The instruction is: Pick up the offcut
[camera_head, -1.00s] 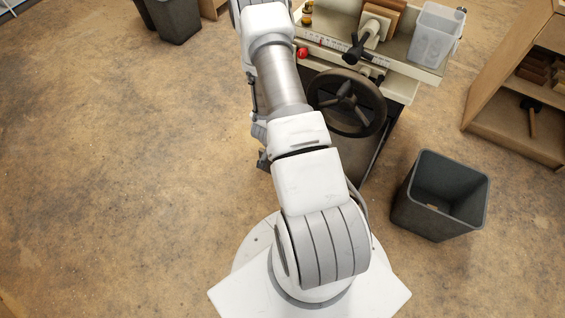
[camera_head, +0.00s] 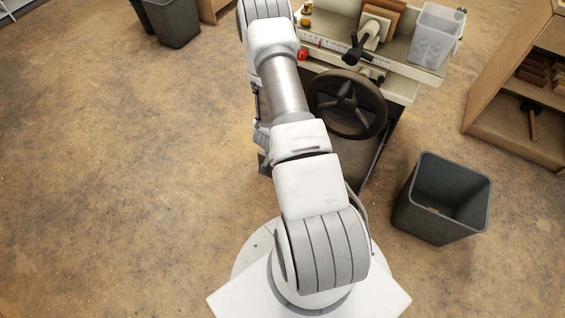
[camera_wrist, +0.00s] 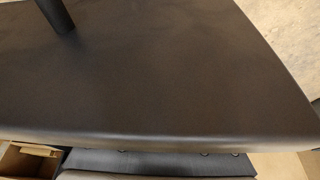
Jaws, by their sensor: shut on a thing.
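I cannot make out the offcut for sure in either view. A small pale scrap (camera_head: 434,210) lies inside the dark bin (camera_head: 481,205) at right in the head view, too small to identify. My arm runs up to the top edge of the head view, and its end is out of the picture. The wrist view is mostly filled by a broad dark surface (camera_wrist: 160,85) with a rounded edge and a dark post (camera_wrist: 56,16) at upper left. My gripper and anything in it do not show there.
A machine with a dark handwheel (camera_head: 347,104) and a red knob (camera_head: 303,54) stands beside my arm. A clear plastic tub (camera_head: 433,38) sits on it. A wooden shelf unit (camera_head: 505,62) is at right. Dark bins (camera_head: 172,24) stand at upper left. Open floor lies at left.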

